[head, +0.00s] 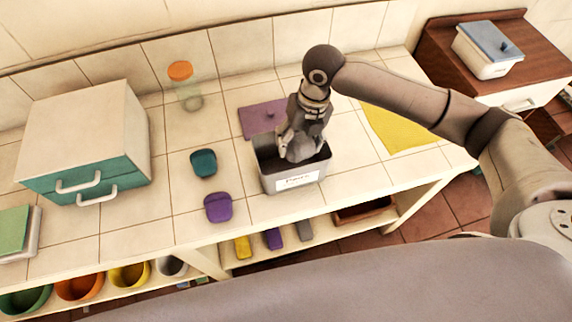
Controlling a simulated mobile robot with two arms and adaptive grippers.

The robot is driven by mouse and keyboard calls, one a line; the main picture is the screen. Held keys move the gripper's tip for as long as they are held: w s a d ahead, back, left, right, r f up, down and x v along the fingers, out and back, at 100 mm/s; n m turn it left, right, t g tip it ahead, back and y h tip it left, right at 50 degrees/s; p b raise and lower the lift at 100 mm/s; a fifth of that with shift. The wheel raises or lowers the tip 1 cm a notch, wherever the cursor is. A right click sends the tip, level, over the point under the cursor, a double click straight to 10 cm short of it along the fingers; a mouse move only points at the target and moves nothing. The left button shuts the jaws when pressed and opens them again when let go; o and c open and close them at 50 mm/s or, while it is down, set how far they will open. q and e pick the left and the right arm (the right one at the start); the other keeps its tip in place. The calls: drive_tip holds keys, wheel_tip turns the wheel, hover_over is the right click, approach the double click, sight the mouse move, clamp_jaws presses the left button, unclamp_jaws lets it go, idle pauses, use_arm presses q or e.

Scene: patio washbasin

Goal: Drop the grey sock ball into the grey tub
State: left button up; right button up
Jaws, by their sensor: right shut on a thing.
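The grey tub (268,172) stands open near the front edge of the tiled counter, with a white label on its front. My right gripper (301,150) points down over the tub's opening, its fingertips about at rim level. It is shut on a grey thing, which looks like the grey sock ball but blends with the fingers and is mostly hidden. The tub's dark inside shows only in part behind the gripper. My left gripper is not in view.
A jar with an orange lid (180,71), a drawer box (85,130) and a yellow cloth (400,128) also occupy the counter. A lidded white box (487,66) stands at right.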

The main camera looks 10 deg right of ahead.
drive_tip(key=o, duration=1.1)
drive_tip(key=r, duration=0.4)
drive_tip(key=d+r, duration=0.1)
drive_tip(key=r, duration=0.3)
drive_tip(key=d+r, duration=0.1)
drive_tip(key=r, duration=0.2)
drive_tip(key=shift+r, duration=0.4)
